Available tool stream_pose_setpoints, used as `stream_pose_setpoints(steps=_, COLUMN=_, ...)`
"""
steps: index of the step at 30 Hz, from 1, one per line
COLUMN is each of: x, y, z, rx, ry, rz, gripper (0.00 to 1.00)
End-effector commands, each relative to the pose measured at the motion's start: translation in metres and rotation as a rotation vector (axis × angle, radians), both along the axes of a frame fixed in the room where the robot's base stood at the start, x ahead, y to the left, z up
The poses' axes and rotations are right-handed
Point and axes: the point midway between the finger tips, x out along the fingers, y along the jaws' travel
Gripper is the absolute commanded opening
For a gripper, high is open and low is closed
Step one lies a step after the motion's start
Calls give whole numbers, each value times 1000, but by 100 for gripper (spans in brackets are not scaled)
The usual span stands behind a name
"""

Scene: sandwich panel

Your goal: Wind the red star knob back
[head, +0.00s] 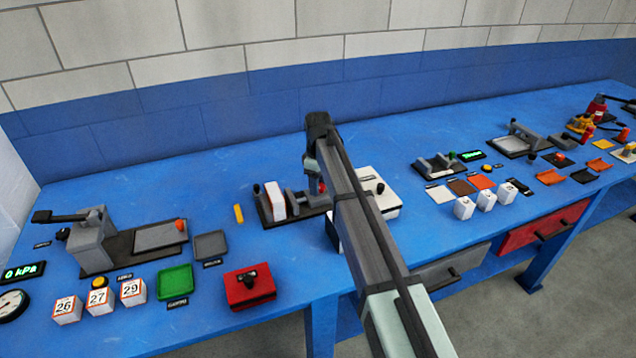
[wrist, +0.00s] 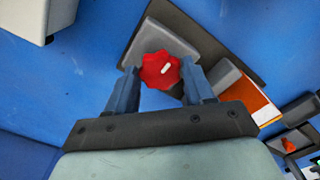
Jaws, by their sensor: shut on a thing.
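The red star knob (wrist: 160,70) shows in the wrist view with a white mark on its face. It sits on a grey block of a fixture with a dark base. My gripper (wrist: 163,84) is shut on the knob, with one finger on each side of it. In the head view a small part of the knob (head: 322,187) shows beside my arm, which hides much of the fixture. The fixture's dark base (head: 270,221) carries a white and orange block (head: 275,200) and grey jaws.
A yellow piece (head: 239,213) lies left of the fixture. A white box (head: 377,192) stands close on its right, partly behind my arm. A red box with a black knob (head: 249,287) and a green tray (head: 175,282) are at the front left.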

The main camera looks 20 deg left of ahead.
Motion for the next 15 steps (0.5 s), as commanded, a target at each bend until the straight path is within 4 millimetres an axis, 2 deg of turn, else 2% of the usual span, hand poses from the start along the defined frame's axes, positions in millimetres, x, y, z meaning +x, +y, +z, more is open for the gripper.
stream_pose_setpoints(steps=15, x=0, y=0, z=0, rx=0, ry=0, rz=32, gripper=22)
